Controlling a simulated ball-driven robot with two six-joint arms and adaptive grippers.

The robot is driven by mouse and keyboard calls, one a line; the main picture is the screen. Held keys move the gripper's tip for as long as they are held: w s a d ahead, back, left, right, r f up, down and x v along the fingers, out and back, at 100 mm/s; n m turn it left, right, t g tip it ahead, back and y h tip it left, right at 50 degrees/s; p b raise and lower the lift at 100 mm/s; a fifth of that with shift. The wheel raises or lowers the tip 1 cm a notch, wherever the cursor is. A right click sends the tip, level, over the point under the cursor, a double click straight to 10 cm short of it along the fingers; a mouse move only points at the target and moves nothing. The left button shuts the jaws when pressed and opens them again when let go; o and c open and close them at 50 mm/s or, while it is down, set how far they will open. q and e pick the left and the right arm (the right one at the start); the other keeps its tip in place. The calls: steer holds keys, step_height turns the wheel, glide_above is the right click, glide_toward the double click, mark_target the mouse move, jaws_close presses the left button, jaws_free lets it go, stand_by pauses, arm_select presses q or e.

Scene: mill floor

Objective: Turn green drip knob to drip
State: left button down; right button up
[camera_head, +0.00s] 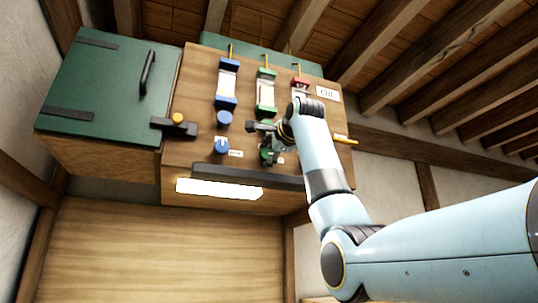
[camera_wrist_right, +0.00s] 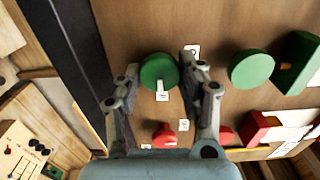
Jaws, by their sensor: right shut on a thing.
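The green drip knob (camera_wrist_right: 158,70) is a round green disc on the wooden panel, with a white pointer mark toward the bottom of the right wrist view. Small white labels sit beside it. My right gripper (camera_wrist_right: 161,66) has its two fingers on either side of the knob and is shut on it. In the head view the green knob (camera_head: 266,158) is partly hidden by the right gripper (camera_head: 268,143). The labels are too small to read. My left gripper is not in view.
A blue knob (camera_head: 221,146) is left of the green one. A dark ledge (camera_head: 248,172) runs below. A green-doored cabinet (camera_head: 105,88) is at left.

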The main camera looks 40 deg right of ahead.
steer(key=o, duration=1.1)
steer(key=shift+d, duration=0.1)
steer(key=shift+o, duration=0.2)
steer(key=v, duration=1.2)
steer(key=shift+f, duration=0.15)
